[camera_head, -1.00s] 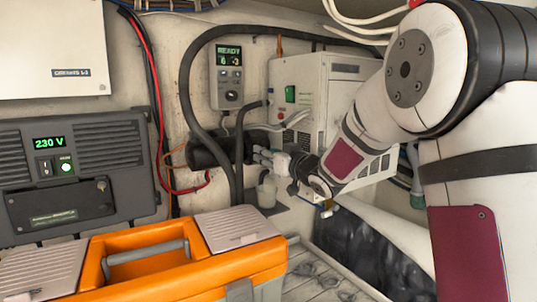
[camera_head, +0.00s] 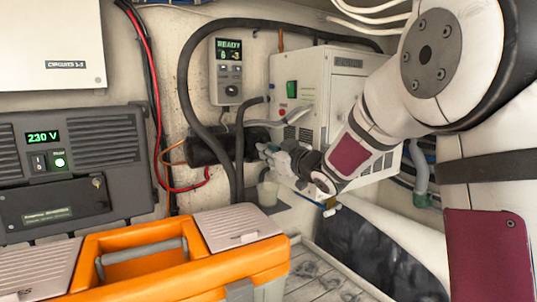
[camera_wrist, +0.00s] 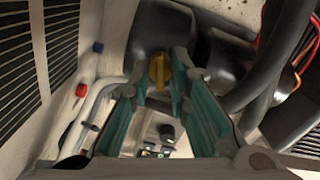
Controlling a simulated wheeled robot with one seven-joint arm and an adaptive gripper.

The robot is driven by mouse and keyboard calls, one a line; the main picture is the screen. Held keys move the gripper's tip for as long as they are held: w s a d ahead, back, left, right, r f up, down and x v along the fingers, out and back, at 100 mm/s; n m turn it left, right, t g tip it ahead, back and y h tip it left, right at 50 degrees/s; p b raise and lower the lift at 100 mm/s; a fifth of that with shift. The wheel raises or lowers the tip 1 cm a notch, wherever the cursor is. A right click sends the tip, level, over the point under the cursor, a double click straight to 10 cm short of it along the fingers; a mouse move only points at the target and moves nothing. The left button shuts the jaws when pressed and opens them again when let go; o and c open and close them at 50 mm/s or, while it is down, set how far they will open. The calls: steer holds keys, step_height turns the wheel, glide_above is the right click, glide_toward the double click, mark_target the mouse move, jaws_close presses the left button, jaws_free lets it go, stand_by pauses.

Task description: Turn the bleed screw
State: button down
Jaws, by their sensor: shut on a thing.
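The bleed screw (camera_wrist: 157,72) shows in the wrist view as a small brass-yellow tab against a dark, rounded body. My gripper (camera_wrist: 160,70) has teal-lined fingers on both sides of it, and the fingertips are closed on the tab. The screw itself is hidden there by the fingers and is too small to make out.
A pale cup (camera_head: 267,192) stands just below my gripper. The white heater unit (camera_head: 318,95) is behind the wrist. A thick black hose (camera_head: 186,90) loops on the left. A control panel (camera_head: 227,72) reads READY. An orange toolbox (camera_head: 180,262) fills the front.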

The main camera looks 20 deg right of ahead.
steer(key=shift+f+n+b, duration=0.15)
steer(key=shift+n+b, duration=4.25)
steer(key=shift+n, duration=0.95)
steer(key=shift+f+n+b, duration=0.2)
steer(key=shift+n+b, duration=4.15)
steer(key=shift+n, duration=0.95)
steer(key=shift+f+n+b, duration=0.15)
steer(key=shift+n+b, duration=4.25)
steer(key=shift+n, duration=0.95)
steer(key=c, duration=1.6)
jaws_free()
steer(key=shift+o, duration=0.6)
steer(key=shift+r, duration=0.1)
